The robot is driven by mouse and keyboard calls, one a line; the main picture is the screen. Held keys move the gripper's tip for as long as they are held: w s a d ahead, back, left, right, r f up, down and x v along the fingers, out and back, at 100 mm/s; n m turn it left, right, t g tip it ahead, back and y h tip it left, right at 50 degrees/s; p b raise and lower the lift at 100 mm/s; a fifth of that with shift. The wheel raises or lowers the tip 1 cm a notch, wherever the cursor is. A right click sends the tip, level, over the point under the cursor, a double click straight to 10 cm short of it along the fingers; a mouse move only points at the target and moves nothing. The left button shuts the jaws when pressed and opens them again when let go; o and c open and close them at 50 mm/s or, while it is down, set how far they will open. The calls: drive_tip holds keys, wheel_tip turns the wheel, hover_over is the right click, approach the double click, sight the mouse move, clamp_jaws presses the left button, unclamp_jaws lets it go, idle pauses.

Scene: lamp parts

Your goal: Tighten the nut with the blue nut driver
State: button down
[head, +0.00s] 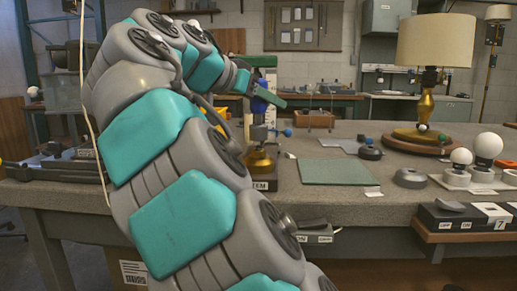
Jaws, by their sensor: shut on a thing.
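My gripper (268,96) is at the end of my raised arm, above the left part of the bench. It is shut on the blue nut driver (259,105), whose blue handle shows partly behind the teal finger. The driver looks upright, above a brass-coloured lamp part (260,161) on a block. The nut is too small or too hidden to make out. I cannot tell whether the driver's tip touches it.
A blue knob (287,132) sticks out right of the brass part. A green mat (340,171) lies clear on the bench (350,205). A lamp with a beige shade (436,41), a grey ring (410,178) and white bulbs (488,146) stand at right. My arm hides much of the left.

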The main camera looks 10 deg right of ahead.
drive_tip(key=shift+r+p, duration=1.75)
drive_tip(key=shift+r, duration=0.25)
